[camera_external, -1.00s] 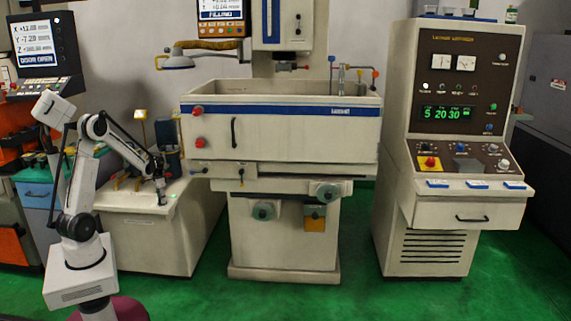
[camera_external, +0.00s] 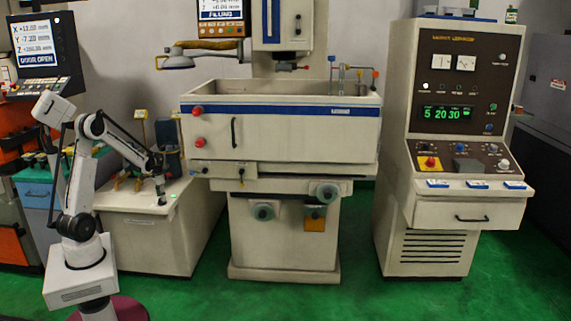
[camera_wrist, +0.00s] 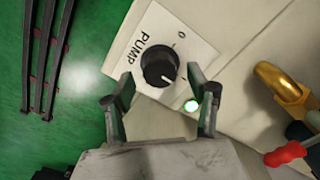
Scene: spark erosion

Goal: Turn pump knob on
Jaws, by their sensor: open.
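The black pump knob (camera_wrist: 160,66) sits on a white plate marked PUMP and 0 in the wrist view. A white line on the knob points toward the lower right of the picture. A green light (camera_wrist: 191,105) glows beside the plate and shows in the external view (camera_external: 173,195). My gripper (camera_wrist: 162,100) is open, with one finger to each side below the knob in the picture; I see no contact. In the external view my gripper (camera_external: 162,198) is low over the front right of the pump cabinet's top (camera_external: 135,197), hiding the knob.
Brass and red-tipped fittings (camera_wrist: 283,87) stand at the right of the wrist view. The large machine tank (camera_external: 285,145) stands right of the cabinet. A control console (camera_external: 455,150) stands farther right. Green floor (camera_external: 356,250) lies open between them.

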